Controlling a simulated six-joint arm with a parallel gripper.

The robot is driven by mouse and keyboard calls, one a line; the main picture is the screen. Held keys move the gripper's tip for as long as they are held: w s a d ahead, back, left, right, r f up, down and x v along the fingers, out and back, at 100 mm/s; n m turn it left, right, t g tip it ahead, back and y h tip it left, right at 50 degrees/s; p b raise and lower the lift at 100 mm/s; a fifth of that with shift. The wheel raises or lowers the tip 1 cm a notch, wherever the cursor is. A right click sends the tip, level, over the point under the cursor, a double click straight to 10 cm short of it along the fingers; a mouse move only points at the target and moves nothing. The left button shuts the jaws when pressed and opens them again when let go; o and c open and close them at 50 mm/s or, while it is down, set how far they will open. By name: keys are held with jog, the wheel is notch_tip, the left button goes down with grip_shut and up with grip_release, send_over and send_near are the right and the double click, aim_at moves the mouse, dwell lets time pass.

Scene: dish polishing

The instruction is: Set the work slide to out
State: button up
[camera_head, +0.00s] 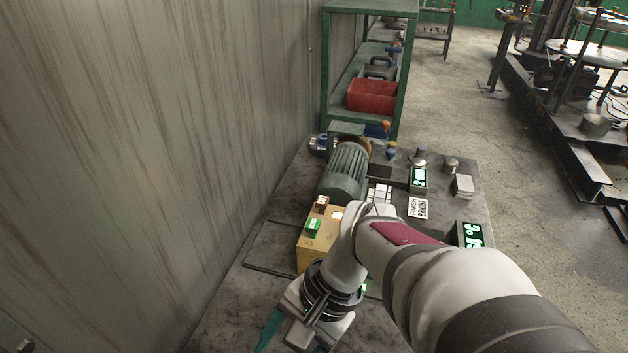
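I cannot make out the work slide with certainty; my arm covers part of the bench where it may be. My gripper (306,328) is at the bottom of the picture, low over the near part of the bench and in front of the yellow control box (314,246). Its fingertips are cut off or hidden, so I cannot tell whether it is open or shut. A teal piece (268,333) shows beside it at the lower left. The green ribbed motor (345,172) stands farther back, with the brownish polishing wheel (364,146) partly showing behind it.
The yellow box has a red button (321,204) and a green one (313,227). Lit displays (418,178) (468,235), a printed card (418,208) and metal blocks (463,186) occupy the bench's right side. A wall (150,150) rises at left; a green shelf (328,80) stands behind.

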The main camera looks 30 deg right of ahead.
jog(key=w+d+f+m+t+y, duration=0.1)
jog(key=w+d+f+m+t, duration=0.15)
jog(key=w+d+m, duration=0.35)
jog(key=w+d+f+m+t+y, duration=0.1)
jog(key=d+m+t, duration=0.3)
jog(key=d, duration=0.5)
jog(key=s+d+f+m+t+h, duration=0.2)
jog(key=s+d+f+m+h, duration=0.15)
jog(key=d, duration=0.35)
jog(key=s+d+f+m+t+h, duration=0.25)
jog(key=d+m, duration=0.25)
jog(key=d, duration=0.3)
jog(key=s+d+f+m+t+h, duration=0.2)
jog(key=d+f+m, duration=0.1)
jog(key=d+m, duration=0.3)
jog(key=shift+n, duration=0.55)
jog(key=x, duration=1.4)
jog(key=shift+w+d+r, duration=0.2)
jog(key=shift+w+d, duration=0.05)
jog(key=shift+w, duration=0.25)
jog(key=shift+c, duration=0.3)
grip_shut()
